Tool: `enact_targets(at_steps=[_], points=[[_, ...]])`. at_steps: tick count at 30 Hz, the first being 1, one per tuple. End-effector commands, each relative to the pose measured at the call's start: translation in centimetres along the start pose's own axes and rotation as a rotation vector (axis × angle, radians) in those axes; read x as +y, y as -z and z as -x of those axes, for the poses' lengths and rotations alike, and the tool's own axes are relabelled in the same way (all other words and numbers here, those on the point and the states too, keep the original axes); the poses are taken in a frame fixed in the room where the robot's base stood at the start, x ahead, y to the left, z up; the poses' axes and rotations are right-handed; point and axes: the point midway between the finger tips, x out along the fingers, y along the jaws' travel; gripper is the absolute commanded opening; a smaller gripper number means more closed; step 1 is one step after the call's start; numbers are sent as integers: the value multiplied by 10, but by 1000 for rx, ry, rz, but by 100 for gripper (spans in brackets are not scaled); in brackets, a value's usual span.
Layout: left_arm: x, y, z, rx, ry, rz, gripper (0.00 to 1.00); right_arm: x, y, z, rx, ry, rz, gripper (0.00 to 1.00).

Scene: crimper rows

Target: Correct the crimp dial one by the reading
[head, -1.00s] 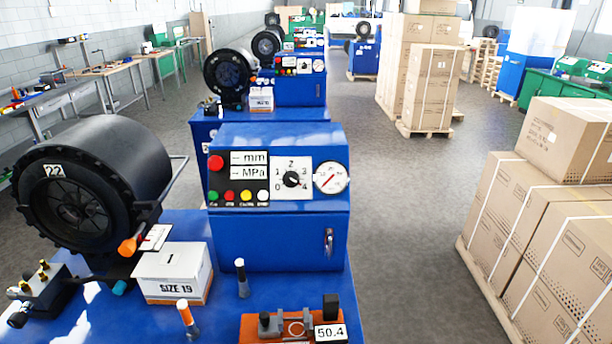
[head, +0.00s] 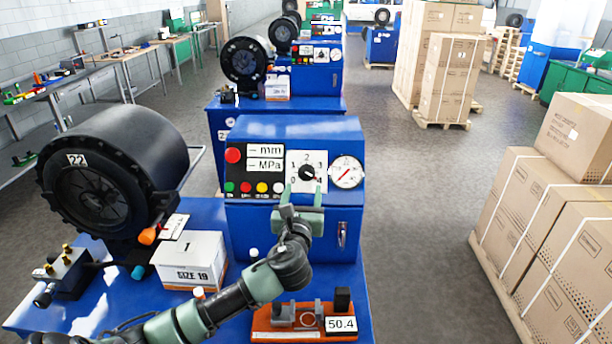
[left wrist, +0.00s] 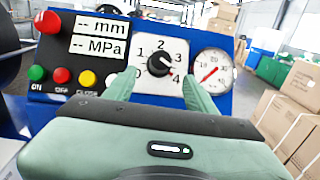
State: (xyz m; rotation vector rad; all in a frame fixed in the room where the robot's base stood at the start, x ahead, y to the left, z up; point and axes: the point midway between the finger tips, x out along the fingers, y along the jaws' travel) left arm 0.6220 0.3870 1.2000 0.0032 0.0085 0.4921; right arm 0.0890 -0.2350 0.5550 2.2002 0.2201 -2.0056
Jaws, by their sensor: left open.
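The crimp dial, a black knob (head: 307,172) on a white plate marked 0 to 4, is on the front of the nearest blue control box (head: 295,130). In the left wrist view the knob (left wrist: 159,65) shows a white mark that seems to point near 3. My left gripper (head: 303,189) is open in front of the dial, its green fingers (left wrist: 160,82) spread to either side of the knob; contact cannot be told. The mm and MPa displays (head: 265,158) show only dashes. An orange measuring stand (head: 283,334) carries a card reading 50.4 (head: 341,324). My right gripper is not in view.
A round pressure gauge (head: 346,172) sits right of the dial, and coloured buttons (head: 246,187) left of it. A black crimper head marked 22 (head: 95,180) and a SIZE 19 box (head: 189,262) stand left. Cartons (head: 510,210) stand across the aisle at right.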

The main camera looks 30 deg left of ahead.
Motion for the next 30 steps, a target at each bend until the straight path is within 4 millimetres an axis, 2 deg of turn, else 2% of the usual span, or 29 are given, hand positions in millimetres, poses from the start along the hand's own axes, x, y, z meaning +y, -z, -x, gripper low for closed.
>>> enact_targets(at_steps=[6, 15, 19, 27, 28, 30], points=[[0, -6, -26, -9, -1, -23, 56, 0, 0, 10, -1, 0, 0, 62], [0, -5, -69, -7, -1, -21, 56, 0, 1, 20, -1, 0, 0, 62], [0, -3, -77, -6, -1, -19, 56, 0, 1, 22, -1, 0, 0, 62], [0, -2, -79, -6, 1, -18, 56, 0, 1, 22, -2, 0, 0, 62], [0, -2, -79, -6, 1, -18, 53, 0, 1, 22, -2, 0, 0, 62], [0, -2, -79, -6, 1, -18, 34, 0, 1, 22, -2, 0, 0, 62]])
